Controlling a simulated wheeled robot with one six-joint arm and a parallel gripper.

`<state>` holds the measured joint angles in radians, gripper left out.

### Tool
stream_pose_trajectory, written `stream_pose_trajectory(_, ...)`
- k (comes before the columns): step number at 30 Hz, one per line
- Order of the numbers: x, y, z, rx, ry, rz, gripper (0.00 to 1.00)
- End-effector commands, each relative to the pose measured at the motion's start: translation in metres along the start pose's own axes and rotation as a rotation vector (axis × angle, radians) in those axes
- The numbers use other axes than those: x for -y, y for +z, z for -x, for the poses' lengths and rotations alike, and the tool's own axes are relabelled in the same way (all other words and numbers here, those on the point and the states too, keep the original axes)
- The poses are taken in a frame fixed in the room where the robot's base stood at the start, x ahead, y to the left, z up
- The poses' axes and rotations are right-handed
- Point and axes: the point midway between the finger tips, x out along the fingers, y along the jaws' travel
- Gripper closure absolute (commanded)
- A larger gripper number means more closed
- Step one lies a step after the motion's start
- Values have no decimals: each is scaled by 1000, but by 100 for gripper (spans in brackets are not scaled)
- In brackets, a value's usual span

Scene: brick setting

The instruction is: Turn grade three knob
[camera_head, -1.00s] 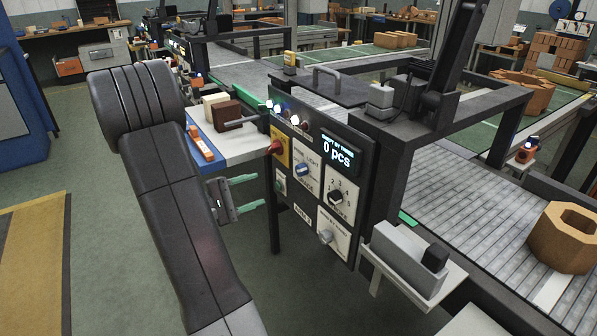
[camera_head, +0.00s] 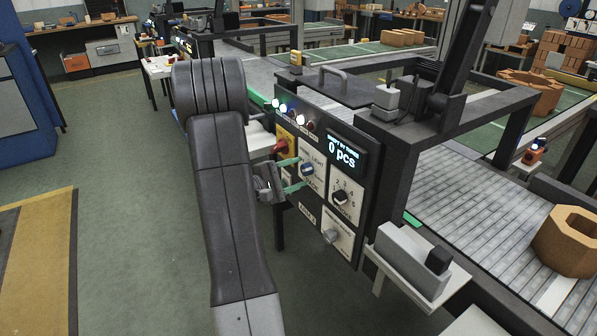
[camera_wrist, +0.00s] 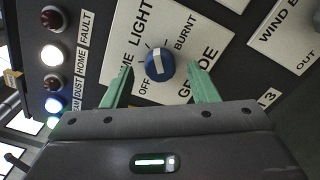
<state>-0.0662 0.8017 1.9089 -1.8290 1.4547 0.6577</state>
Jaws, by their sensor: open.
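A round blue knob (camera_head: 307,169) with a white pointer bar sits on a pale plate on the dark control panel (camera_head: 318,125). The knob (camera_wrist: 160,64) also shows in the wrist view. Its plate carries the words LIGHT, OFF, BURNT and GRADE, partly covered. The pointer bar stands nearly upright in the wrist view, tilted slightly left. My gripper (camera_head: 299,173) is open in front of the plate. In the wrist view, the green fingers of my gripper (camera_wrist: 161,72) stand on either side of the knob, with gaps.
A black numbered knob (camera_head: 340,197) and a grey knob (camera_head: 330,236) are lower on the panel. A red knob (camera_head: 280,146) on yellow is at left. Indicator lamps (camera_head: 283,107) and a display (camera_head: 344,152) sit above. A small shelf (camera_head: 416,273) juts out at right.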

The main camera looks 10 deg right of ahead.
Motion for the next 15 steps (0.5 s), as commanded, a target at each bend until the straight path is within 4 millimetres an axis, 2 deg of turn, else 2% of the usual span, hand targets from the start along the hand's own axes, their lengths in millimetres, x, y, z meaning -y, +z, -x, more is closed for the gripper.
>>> stream_pose_trajectory(6, 0, 0, -12, 0, -1, 1, 47)
stream_pose_trajectory(14, 0, 0, -13, 0, -1, 1, 47)
stream_pose_trajectory(15, 0, 0, -13, 0, -1, 1, 52)
